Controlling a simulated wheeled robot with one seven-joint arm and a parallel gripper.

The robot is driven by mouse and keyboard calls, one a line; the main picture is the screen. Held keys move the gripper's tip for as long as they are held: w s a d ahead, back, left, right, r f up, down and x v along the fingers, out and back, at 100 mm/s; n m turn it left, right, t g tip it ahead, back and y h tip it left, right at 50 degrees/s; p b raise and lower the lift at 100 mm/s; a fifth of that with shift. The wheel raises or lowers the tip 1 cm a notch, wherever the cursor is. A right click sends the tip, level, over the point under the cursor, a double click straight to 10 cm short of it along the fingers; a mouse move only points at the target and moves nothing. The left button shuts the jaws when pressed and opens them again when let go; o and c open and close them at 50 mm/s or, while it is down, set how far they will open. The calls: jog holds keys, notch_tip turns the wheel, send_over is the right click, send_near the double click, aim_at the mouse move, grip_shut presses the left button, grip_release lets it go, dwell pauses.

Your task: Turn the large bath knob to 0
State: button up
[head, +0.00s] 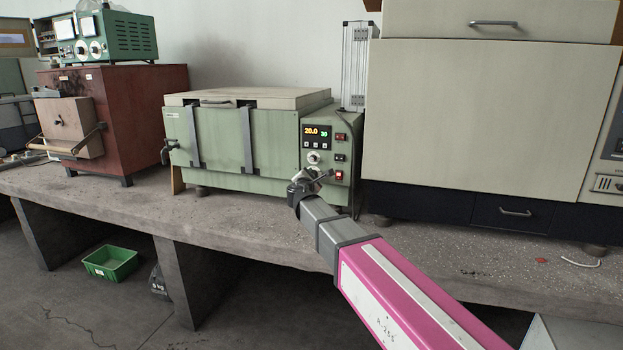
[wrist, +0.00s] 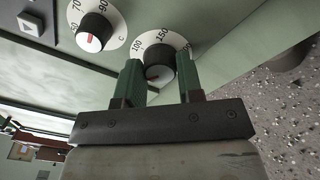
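The green water bath (head: 225,145) stands on the bench, its control panel at the right of its front. The 0 is not visible. My gripper (wrist: 160,68) has its two green fingers on either side of this knob, close against its edges, and appears shut on it. In the head view, my gripper (head: 311,176) is at the lower panel and hides this knob.
A smaller knob (wrist: 92,33) with a °C dial sits beside the large one; it also shows in the head view (head: 313,158). Red-lit switches (head: 339,175) lie just right of my gripper. A large beige cabinet (head: 480,120) stands close on the right.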

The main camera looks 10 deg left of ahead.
jog(key=shift+n, duration=0.3)
jog(key=n, duration=1)
jog(key=shift+a+n+g+h, duration=0.15)
jog(key=shift+n+g+h, duration=0.15)
jog(key=shift+n, duration=0.1)
dwell(0.6)
jog(key=o, duration=0.9)
jog(key=shift+o, duration=0.2)
jog(key=shift+s, duration=0.15)
jog(key=s, duration=1)
jog(key=shift+s+a+r, duration=0.25)
jog(key=shift+s+r, duration=0.05)
jog(key=shift+r, duration=0.05)
